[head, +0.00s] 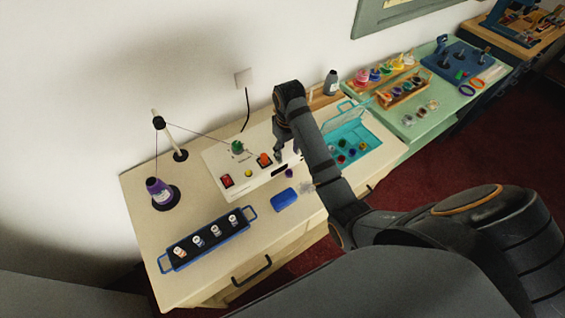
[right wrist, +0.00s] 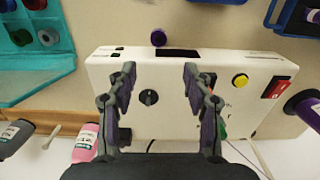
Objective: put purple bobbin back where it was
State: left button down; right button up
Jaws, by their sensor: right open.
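The small purple bobbin (right wrist: 158,38) stands on the counter at the front edge of the white winding machine (right wrist: 225,72), beside its dark display. It also shows small in the head view (head: 289,173). My right gripper (right wrist: 159,72) is open and empty above the machine, its fingers pointing toward the bobbin's side, apart from it. In the head view the right gripper (head: 281,152) hangs over the machine's right part. A teal open case (head: 376,151) with several coloured bobbins lies to the right, partly hidden by my arm. My left gripper is not in view.
A large purple thread cone (head: 158,190) stands on the left, its thread running over a post to the machine. Bottles, including a pink one (right wrist: 86,142), stand behind.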

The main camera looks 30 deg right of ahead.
aim_at(290, 170)
jog(key=f+b, duration=0.1)
jog(key=s+f+b, duration=0.1)
jog(key=b, duration=0.1)
jog(key=f+b, duration=0.1)
jog(key=shift+s+f, duration=0.25)
jog(key=shift+f, duration=0.15)
jog(key=shift+w+f+b, duration=0.2)
jog(key=shift+f+b, duration=0.4)
jog(key=shift+b, duration=0.15)
jog(key=shift+f+p, duration=0.35)
jog(key=shift+f, duration=0.1)
jog(key=f, duration=0.3)
jog(key=shift+s+d+f+p, duration=0.15)
jog(key=shift+d+f+p, duration=0.05)
jog(key=shift+f+p, duration=0.2)
jog(key=shift+f, duration=0.2)
jog(key=c, duration=0.9)
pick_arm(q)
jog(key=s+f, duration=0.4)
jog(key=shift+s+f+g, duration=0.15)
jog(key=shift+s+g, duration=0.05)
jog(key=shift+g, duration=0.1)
pick_arm(e)
jog(key=shift+r, duration=0.2)
